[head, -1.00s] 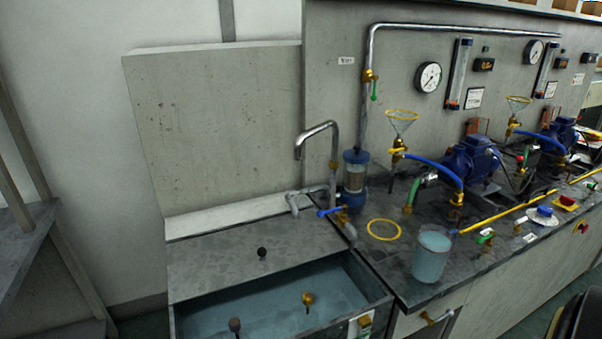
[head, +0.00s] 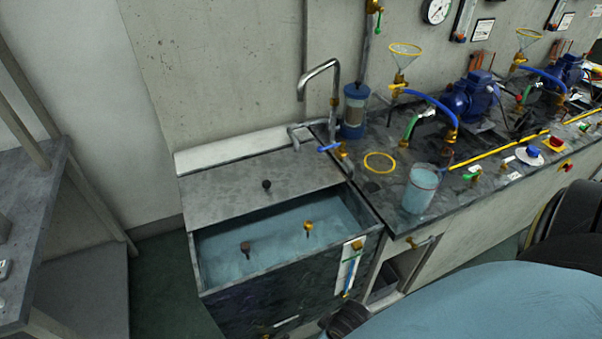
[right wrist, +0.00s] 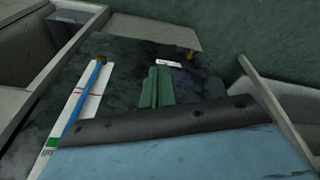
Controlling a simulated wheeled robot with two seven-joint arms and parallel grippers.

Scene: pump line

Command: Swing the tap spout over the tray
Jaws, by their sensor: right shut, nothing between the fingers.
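The tap spout (head: 320,68) is a bent grey metal pipe on an upright at the bench's left end, by the back wall. Its open end points down on the left, above the rear of the water tank. I cannot single out a separate tray; the open tank (head: 208,285) holds water and has a grey cover plate (head: 225,190) at its back. My right gripper shows in the right wrist view as two green fingers (right wrist: 159,73), together and empty, in front of the tank's dark face. It is well below and away from the spout. My left gripper is not in view.
A blue-handled valve (head: 329,148) sits below the spout, beside a blue filter (head: 355,108). A beaker of water (head: 421,188) and a yellow ring (head: 379,162) stand on the bench. Hoses and pumps (head: 470,97) line the right. A grey shelf (head: 45,215) stands left.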

